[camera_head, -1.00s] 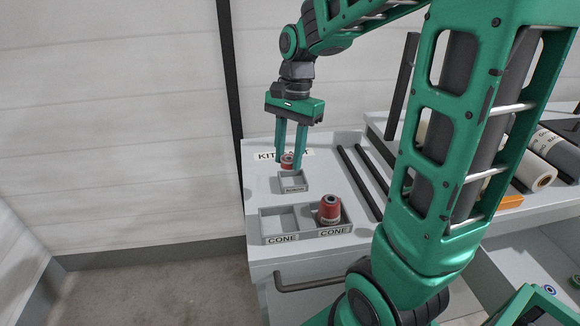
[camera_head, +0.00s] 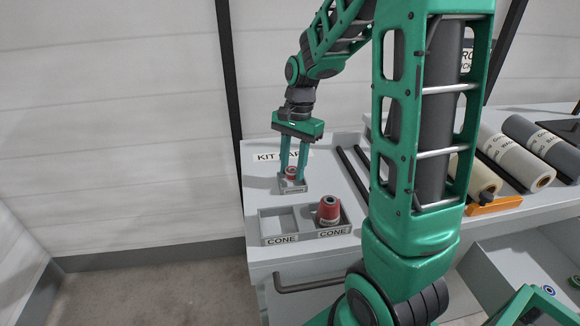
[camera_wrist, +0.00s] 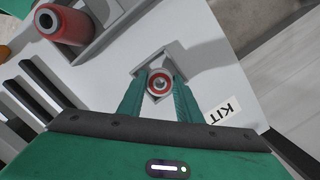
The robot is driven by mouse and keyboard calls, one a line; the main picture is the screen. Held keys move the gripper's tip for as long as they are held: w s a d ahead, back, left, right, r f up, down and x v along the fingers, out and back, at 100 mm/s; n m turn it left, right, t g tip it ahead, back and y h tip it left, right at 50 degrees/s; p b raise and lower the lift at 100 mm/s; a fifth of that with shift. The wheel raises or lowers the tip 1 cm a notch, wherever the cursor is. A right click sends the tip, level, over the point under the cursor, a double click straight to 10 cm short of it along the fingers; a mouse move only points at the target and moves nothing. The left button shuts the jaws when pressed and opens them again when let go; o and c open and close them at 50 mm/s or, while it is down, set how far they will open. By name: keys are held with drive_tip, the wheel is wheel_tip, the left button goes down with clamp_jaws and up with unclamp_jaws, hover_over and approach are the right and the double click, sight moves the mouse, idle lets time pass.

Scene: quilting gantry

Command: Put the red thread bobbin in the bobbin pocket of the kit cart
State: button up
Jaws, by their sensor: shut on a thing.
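The red thread bobbin (camera_head: 291,172) is between the fingertips of my gripper (camera_head: 292,174), which is shut on it. It also shows in the wrist view (camera_wrist: 159,85), red with a pale centre, between my green fingers. The bobbin is at the small grey bobbin pocket (camera_head: 292,188) on the kit cart (camera_head: 262,180), within the outline of its walls. In the wrist view the pocket's walls (camera_wrist: 178,58) show around and beyond the bobbin. Whether the bobbin touches the pocket floor I cannot tell.
Two cone pockets stand nearer the cart's front edge; the left one (camera_head: 279,222) is empty, the right one holds a red cone (camera_head: 328,210). Dark rails (camera_head: 353,172) lie to the right. Fabric rolls (camera_head: 515,158) lie on the bench farther right.

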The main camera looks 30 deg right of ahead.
drive_tip(key=shift+f, duration=0.55)
drive_tip(key=o, duration=1.1)
drive_tip(key=shift+r, duration=0.1)
drive_tip(key=shift+w+r, duration=0.15)
drive_tip(key=shift+r, duration=0.25)
wheel_tip(320, 180, up, 12)
drive_tip(key=d, duration=0.2)
drive_tip(key=s+d+f+n, duration=0.1)
drive_tip(key=s+f+n, duration=0.2)
drive_tip(key=s, duration=0.9)
drive_tip(key=s+f+n+h, duration=0.1)
drive_tip(key=s+f+n, duration=0.3)
drive_tip(key=s, duration=0.8)
drive_tip(key=shift+s+d, duration=0.25)
drive_tip(key=shift+d, duration=0.1)
